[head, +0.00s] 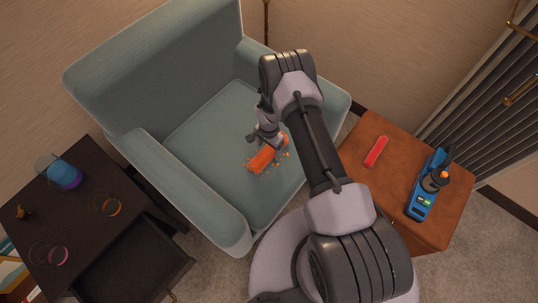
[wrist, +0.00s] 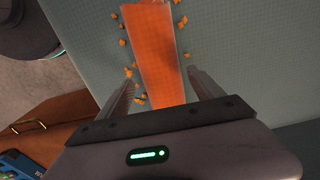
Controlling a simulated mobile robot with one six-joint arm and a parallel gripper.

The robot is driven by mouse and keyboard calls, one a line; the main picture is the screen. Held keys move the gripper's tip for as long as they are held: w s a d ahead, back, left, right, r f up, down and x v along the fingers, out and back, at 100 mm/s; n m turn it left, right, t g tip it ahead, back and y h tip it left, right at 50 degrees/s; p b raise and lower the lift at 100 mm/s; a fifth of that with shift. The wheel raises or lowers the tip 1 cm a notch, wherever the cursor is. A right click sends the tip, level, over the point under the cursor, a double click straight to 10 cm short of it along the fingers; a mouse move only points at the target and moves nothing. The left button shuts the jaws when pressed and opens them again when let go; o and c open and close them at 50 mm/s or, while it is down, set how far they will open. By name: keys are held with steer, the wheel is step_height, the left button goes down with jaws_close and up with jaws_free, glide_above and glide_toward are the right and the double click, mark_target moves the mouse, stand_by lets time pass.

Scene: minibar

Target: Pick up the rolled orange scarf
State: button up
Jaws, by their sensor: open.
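The rolled orange scarf (head: 264,158) lies on the seat of the blue-grey armchair (head: 200,125). In the wrist view the scarf (wrist: 152,50) is a long orange shape running away from me, with its near end between my fingers. My gripper (head: 266,139) is over the scarf in the head view and hides part of it. In the wrist view my gripper (wrist: 162,80) is open, with one finger on each side of the scarf and a visible gap on both sides. I cannot tell how high the fingertips are above the seat.
Small orange bits (wrist: 122,42) lie scattered around the scarf. The chair's arms and back enclose the seat. A wooden side table at right (head: 360,150) holds a red bar (head: 376,151) and a blue device (head: 422,199). A dark table (head: 95,190) stands at left.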

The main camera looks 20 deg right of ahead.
mark_target(269, 150)
step_height(269, 150, down, 4)
steer(key=shift+r+b, duration=0.2)
steer(key=shift+b, duration=0.4)
steer(key=shift+r, duration=0.25)
steer(key=shift+d, duration=0.1)
steer(key=c, duration=1.5)
